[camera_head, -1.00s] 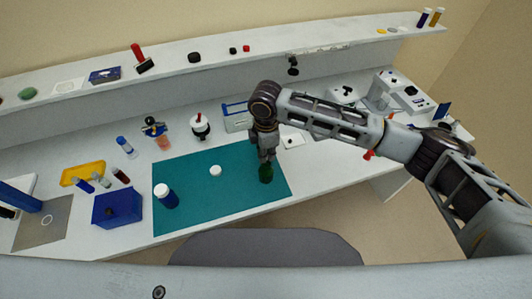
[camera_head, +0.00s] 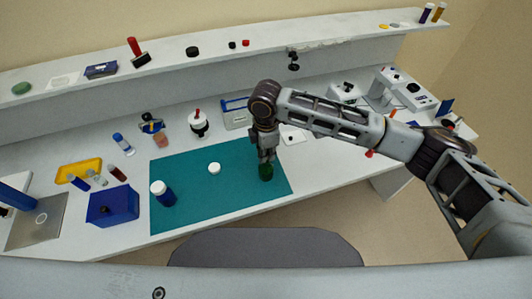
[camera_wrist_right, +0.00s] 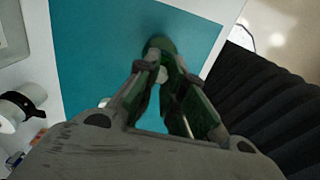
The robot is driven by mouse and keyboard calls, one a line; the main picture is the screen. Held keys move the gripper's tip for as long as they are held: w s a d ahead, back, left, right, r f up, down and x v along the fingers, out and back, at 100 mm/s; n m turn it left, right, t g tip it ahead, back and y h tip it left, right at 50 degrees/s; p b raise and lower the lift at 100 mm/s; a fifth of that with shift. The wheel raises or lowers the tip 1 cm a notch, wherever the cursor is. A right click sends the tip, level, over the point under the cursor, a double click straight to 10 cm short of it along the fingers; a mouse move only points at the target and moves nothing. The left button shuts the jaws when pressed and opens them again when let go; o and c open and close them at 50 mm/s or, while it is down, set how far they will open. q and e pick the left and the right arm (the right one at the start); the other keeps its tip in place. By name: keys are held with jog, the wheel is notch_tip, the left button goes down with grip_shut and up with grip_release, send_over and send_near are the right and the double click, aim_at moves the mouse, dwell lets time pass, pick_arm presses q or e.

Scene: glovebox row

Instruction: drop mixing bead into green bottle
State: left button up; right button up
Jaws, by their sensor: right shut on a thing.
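The green bottle (camera_head: 266,173) stands upright near the right end of the teal mat (camera_head: 225,205). My right gripper (camera_head: 266,156) points down right above the bottle, at its mouth. In the right wrist view the gripper (camera_wrist_right: 165,68) is shut on a small pale bead (camera_wrist_right: 162,74), held between its fingertips. The dark green of the bottle (camera_wrist_right: 160,45) shows just past the fingertips; the fingers hide part of it. I cannot tell whether the bead touches the bottle. My left gripper is not in view.
A white cap (camera_head: 214,168) lies on the mat, and a blue bottle with a white lid (camera_head: 163,194) stands at its left. A blue box (camera_head: 112,206) and a yellow tray (camera_head: 78,171) are farther left. A stirrer-like white jar (camera_head: 199,124) stands behind the mat. A grey chair (camera_head: 265,249) is in front.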

jog(key=o, duration=0.7)
jog(key=shift+r, duration=0.2)
notch_tip(320, 180, up, 12)
jog(key=shift+f, duration=0.2)
dwell(0.4)
jog(key=shift+f, duration=0.1)
dwell(0.9)
